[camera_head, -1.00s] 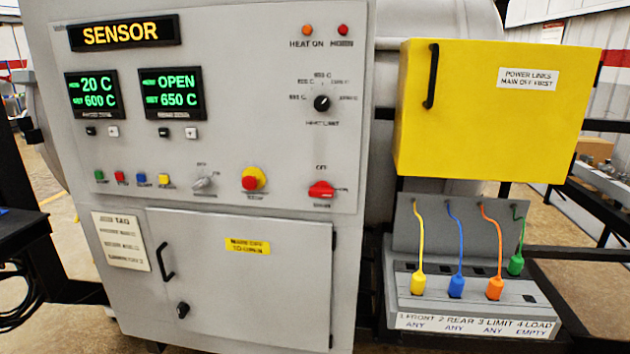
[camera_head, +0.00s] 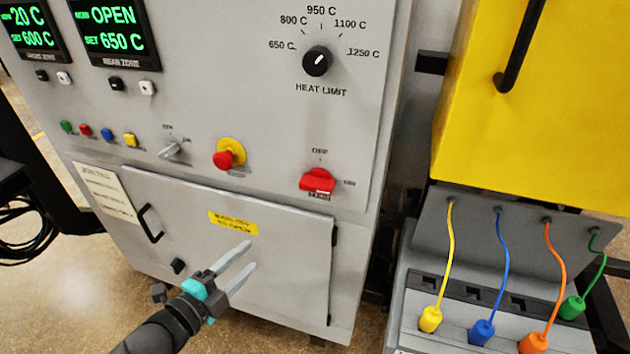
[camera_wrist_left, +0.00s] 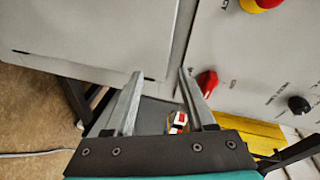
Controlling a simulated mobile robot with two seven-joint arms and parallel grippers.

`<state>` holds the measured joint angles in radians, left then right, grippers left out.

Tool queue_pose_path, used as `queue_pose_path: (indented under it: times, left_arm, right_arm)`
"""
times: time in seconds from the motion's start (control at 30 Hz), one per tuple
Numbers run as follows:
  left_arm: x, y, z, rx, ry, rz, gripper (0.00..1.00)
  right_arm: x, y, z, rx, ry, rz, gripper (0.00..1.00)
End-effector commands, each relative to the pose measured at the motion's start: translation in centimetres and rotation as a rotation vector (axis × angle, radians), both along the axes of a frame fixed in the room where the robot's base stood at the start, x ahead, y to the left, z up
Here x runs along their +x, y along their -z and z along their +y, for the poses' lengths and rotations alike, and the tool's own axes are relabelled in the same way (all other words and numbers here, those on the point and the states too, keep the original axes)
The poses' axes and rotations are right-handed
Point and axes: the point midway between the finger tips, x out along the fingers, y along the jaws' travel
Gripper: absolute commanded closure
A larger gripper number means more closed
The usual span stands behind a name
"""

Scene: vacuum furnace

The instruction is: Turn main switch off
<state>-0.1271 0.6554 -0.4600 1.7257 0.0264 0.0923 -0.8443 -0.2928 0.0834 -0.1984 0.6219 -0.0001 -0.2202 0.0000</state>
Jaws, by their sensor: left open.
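The red main switch (camera_head: 318,181) is on the grey cabinet front, with OFF printed above it and another label to its right. Its handle looks roughly level, towards the right label. It also shows in the left wrist view (camera_wrist_left: 207,83), to the right of the fingers. My left gripper (camera_head: 251,256) is open and empty in front of the lower cabinet door, below and left of the switch, apart from it. Its two fingers also show in the left wrist view (camera_wrist_left: 159,73). My right gripper is not in view.
A red button on a yellow base (camera_head: 229,154) and a grey selector (camera_head: 171,150) sit left of the switch. The heat limit knob (camera_head: 317,61) is above. A yellow box (camera_head: 540,110) and a link panel with coloured cables (camera_head: 420,285) stand at right.

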Motion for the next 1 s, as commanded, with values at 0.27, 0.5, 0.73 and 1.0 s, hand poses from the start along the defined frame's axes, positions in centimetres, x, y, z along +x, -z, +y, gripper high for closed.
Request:
queue_pose_path:
  times: [0.27,0.5,0.73,1.0]
  left_arm:
    - [-1.7,-9.7,-4.4,0.087,0.195,-0.261,0.45]
    - [-1.0,-10.4,-5.6,0.090,0.208,-0.286,0.45]
    - [1.4,-10.5,-7.6,0.090,0.208,-0.285,0.45]
    - [4.7,-10.4,-10.4,0.090,0.207,-0.283,0.45]
  right_arm:
    - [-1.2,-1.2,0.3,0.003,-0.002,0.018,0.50]
    - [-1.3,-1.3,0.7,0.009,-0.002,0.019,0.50]
    - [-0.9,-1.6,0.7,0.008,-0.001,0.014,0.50]
    - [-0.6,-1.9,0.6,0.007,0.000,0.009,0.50]
